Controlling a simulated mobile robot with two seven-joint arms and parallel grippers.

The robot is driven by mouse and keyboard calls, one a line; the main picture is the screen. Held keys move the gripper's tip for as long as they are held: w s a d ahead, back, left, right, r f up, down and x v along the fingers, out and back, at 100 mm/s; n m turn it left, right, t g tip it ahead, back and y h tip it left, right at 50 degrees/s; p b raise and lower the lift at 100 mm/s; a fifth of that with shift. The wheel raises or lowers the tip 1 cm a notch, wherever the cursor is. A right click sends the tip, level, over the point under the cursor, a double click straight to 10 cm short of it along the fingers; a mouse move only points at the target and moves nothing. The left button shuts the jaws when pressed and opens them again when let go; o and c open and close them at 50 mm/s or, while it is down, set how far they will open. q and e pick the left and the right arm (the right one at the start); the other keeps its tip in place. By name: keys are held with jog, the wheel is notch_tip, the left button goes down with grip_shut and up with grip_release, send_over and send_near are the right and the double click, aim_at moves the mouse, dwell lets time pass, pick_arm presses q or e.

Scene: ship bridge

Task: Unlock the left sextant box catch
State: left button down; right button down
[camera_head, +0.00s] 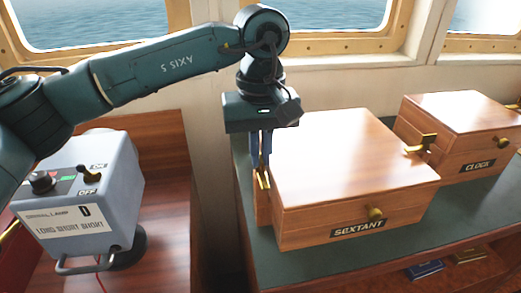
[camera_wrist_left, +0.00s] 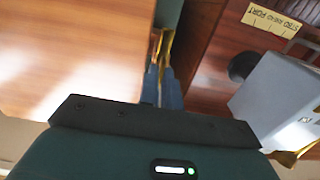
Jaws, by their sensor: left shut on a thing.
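The wooden sextant box (camera_head: 355,160) stands closed on the green-topped counter, with a SEXTANT label and a brass knob on its front. My left gripper (camera_head: 261,166) points down at the box's left side, its blue fingers close together. The brass left catch (camera_head: 264,181) shows at the fingertips, and the fingers are shut on it. In the left wrist view, the brass (camera_wrist_left: 164,46) shows at the tips of the blue fingers (camera_wrist_left: 163,72), beside the box lid (camera_wrist_left: 75,50). The fingers hide part of the catch. A brass right catch (camera_head: 420,144) sticks out from the box's right side.
A grey signal lamp box (camera_head: 80,190) with switches stands at the left, across a gap from the counter. A wooden CLOCK box (camera_head: 465,122) stands to the right of the sextant box. Windows (camera_head: 330,15) line the back wall. Green counter (camera_head: 300,265) is bare in front.

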dwell(0.3)
pick_arm(q)
jog(key=c, duration=1.6)
grip_release()
notch_tip(320, 180, up, 13)
jog(key=shift+r, duration=0.15)
